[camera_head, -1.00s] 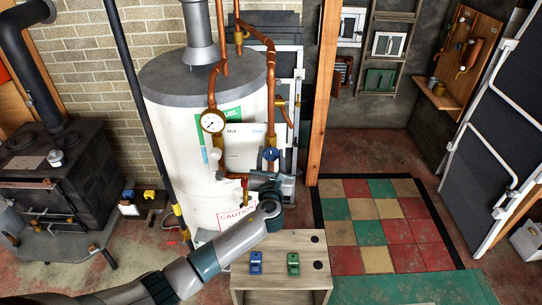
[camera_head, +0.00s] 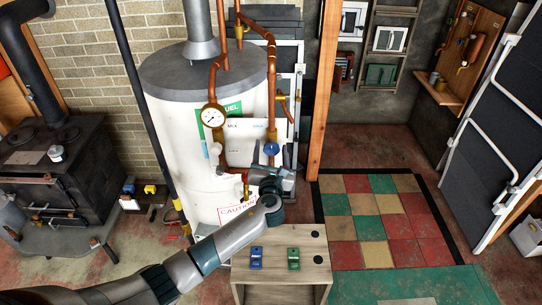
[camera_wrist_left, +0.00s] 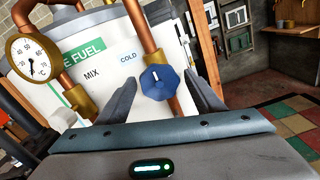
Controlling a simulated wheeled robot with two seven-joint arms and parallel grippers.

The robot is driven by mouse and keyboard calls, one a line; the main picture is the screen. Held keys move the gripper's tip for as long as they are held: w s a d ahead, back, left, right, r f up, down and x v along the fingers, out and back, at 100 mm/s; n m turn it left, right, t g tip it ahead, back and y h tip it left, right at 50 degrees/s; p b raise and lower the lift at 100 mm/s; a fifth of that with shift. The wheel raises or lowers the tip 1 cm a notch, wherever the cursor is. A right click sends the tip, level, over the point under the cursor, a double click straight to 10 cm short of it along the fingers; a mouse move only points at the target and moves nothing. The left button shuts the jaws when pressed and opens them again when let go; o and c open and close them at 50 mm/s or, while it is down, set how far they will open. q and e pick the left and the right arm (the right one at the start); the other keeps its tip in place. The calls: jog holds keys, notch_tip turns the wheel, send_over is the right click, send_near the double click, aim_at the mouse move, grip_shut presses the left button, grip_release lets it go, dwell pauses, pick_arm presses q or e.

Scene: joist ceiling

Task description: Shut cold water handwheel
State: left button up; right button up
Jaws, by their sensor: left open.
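The blue handwheel (camera_head: 271,149) sits on a copper pipe in front of the white tank, beside the word COLD. In the left wrist view the blue handwheel (camera_wrist_left: 159,82) is faceted, with a white mark on its face. My left gripper (camera_head: 268,178) is just below it in the head view. In the wrist view my left gripper (camera_wrist_left: 162,90) is open, one finger on each side of the wheel. I see no clear contact. My right gripper is out of view.
A wooden cabinet (camera_head: 310,270) with blue (camera_head: 256,258) and green (camera_head: 293,259) items stands below. A black stove (camera_head: 50,170) is at far left.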

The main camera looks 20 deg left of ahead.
pick_arm(q)
jog(key=shift+s, duration=0.1)
jog(key=b+v, duration=0.5)
jog(key=v, duration=1.2)
jog(key=shift+s, duration=0.15)
